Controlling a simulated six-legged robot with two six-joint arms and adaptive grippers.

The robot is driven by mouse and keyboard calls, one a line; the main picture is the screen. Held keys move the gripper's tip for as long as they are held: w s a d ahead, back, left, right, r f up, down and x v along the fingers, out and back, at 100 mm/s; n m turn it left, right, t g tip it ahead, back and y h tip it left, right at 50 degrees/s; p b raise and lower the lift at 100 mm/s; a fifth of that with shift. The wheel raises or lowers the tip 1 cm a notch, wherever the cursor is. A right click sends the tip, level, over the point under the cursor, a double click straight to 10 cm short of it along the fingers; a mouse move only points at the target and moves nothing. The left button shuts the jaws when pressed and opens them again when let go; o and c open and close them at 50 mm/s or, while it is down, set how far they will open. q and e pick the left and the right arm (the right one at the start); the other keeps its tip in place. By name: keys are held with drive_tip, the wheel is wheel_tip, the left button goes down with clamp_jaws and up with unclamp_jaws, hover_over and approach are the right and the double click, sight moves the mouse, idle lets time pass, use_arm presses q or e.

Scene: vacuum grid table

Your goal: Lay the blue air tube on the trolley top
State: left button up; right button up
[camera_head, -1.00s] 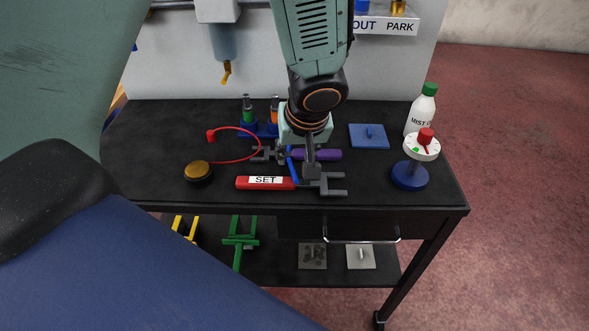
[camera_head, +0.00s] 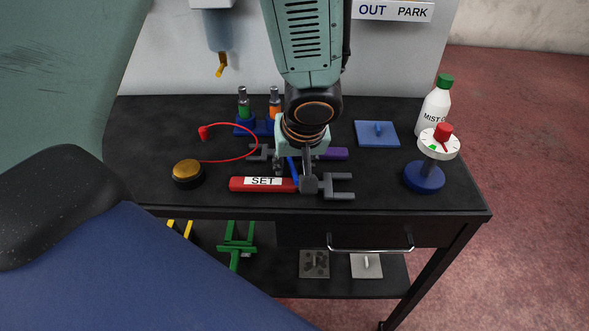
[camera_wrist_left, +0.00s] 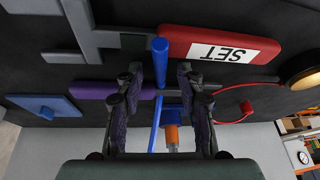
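The blue air tube (camera_head: 294,171) is a slim blue rod close to the right end of the red SET piece. In the left wrist view the tube (camera_wrist_left: 160,62) runs upright through the picture, with a thicker part toward the top. My left gripper (camera_wrist_left: 157,85) is open, with one dark finger on each side of the tube and gaps between. In the head view the left gripper (camera_head: 292,167) points down over the tube and hides part of it. I cannot tell whether the tube lies flat. My right gripper is not in view.
The black trolley top (camera_head: 230,200) also bears the red SET piece (camera_head: 240,184), grey forked parts (camera_head: 340,194), a purple bar (camera_head: 335,153), a yellow button (camera_head: 187,170), a blue plate (camera_head: 365,138), a dial stand (camera_head: 425,178) and a white bottle (camera_head: 433,108).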

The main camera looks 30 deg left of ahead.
use_arm(q)
drive_tip(key=shift+s+r, duration=0.15)
drive_tip(key=shift+s, duration=0.1)
drive_tip(key=shift+w, duration=0.2)
drive_tip(key=shift+c, duration=0.3)
drive_tip(key=shift+s, duration=0.15)
drive_tip(key=c, duration=0.4)
clamp_jaws()
